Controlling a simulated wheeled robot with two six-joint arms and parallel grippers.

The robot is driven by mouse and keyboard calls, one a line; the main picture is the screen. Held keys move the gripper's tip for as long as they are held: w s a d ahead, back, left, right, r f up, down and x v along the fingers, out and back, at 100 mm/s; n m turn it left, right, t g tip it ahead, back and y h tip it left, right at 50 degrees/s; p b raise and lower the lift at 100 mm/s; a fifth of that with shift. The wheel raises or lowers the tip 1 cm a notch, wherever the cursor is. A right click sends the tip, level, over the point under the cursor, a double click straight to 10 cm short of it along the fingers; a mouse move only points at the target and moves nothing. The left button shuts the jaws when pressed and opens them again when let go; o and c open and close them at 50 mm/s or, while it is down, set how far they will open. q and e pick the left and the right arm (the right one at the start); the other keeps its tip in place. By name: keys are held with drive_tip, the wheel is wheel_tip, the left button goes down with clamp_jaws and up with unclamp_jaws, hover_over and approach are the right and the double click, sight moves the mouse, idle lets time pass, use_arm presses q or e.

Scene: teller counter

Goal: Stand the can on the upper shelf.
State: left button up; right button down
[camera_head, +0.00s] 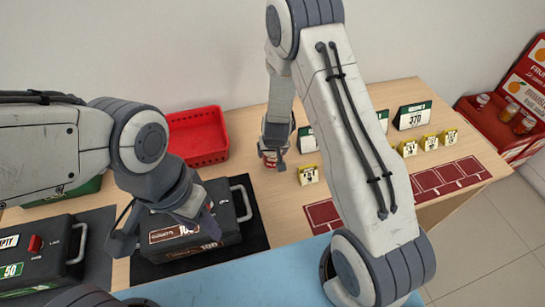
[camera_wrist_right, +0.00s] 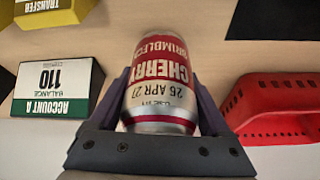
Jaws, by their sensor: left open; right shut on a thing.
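A red and silver can marked CHERRY (camera_wrist_right: 160,75) is between the fingers of my right gripper (camera_wrist_right: 165,95), which is shut on it. In the head view the can (camera_head: 269,158) shows partly below my right gripper (camera_head: 275,145), over the back part of the counter. I cannot tell whether it touches the counter. My left gripper (camera_head: 165,231) is open and empty above the black cash box marked 100. A red display rack (camera_head: 488,117) with several cans in it stands at the far right; its shelf levels are hard to tell apart.
A red basket (camera_head: 197,137) stands at the back left of the can. Yellow tags (camera_head: 308,175) and white account signs (camera_head: 412,115) stand to its right. Red marked spaces (camera_head: 440,179) lie along the counter. Black cash boxes (camera_head: 40,255) are at the left.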

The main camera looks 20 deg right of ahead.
drive_tip(key=shift+f, duration=0.75)
drive_tip(key=shift+f, duration=0.25)
unclamp_jaws()
drive_tip(key=shift+r, duration=0.15)
